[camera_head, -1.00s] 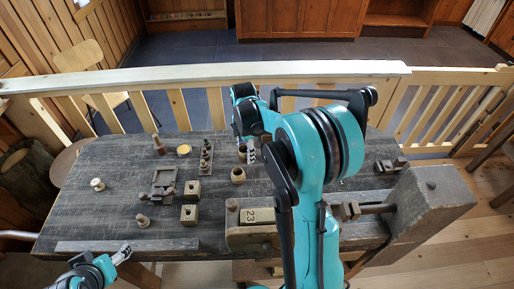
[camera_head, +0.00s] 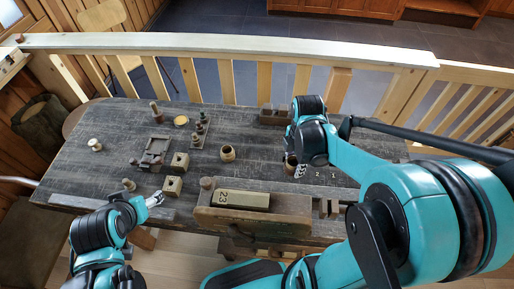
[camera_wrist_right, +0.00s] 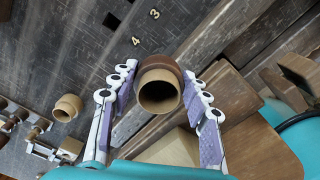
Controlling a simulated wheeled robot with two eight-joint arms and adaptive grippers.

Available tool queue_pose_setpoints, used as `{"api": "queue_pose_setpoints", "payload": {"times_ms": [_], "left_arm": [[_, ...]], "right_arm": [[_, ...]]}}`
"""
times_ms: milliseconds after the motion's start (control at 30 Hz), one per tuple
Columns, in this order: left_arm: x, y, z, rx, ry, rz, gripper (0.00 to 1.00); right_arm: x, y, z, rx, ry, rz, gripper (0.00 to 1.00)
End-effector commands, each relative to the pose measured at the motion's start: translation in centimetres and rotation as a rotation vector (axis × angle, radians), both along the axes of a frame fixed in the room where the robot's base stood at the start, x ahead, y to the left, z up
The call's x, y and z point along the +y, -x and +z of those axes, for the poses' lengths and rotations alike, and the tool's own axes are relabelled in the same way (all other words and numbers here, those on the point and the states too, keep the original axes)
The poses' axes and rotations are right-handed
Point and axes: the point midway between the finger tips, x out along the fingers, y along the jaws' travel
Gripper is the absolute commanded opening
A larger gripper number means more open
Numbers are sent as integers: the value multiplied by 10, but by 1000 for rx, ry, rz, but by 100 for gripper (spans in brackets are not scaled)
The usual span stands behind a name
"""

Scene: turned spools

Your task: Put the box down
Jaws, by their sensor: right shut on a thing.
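The box is a small round turned wooden piece, hollow, with a dark brown outer band and a paler rim. In the right wrist view the box (camera_wrist_right: 160,88) sits between the fingers of my right gripper (camera_wrist_right: 160,105), which is shut on it. In the head view my right gripper (camera_head: 298,168) is over the right part of the dark workbench (camera_head: 110,140), with the box (camera_head: 290,159) partly hidden by it. Whether the box touches the bench is unclear. My left gripper (camera_head: 155,200) is at the bench's front left; its opening is too small to judge.
A round wooden pot (camera_head: 227,153) stands left of my right gripper. Several spools, blocks and a tray (camera_head: 155,151) lie further left. A wooden vise (camera_head: 275,222) with a block marked 23 (camera_head: 240,199) is at the front. Painted numbers mark the bench near my right gripper.

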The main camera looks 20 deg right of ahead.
Motion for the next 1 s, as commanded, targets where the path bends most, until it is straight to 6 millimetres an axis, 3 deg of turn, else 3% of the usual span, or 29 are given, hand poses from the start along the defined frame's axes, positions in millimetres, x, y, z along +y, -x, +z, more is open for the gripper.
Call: {"api": "queue_pose_setpoints", "payload": {"times_ms": [200,400,633,867,1000], "left_arm": [[0,0,-24,0,0,0,67],[0,0,-36,0,0,0,67],[0,0,-41,0,0,0,67],[0,0,-58,0,0,0,67],[0,0,-57,0,0,0,67]], "right_arm": [[20,-51,-36,0,0,4,25],[34,-86,-57,0,0,2,25],[38,-96,-67,0,0,0,25],[38,-96,-101,0,0,0,25],[38,-96,-102,0,0,0,25]]}}
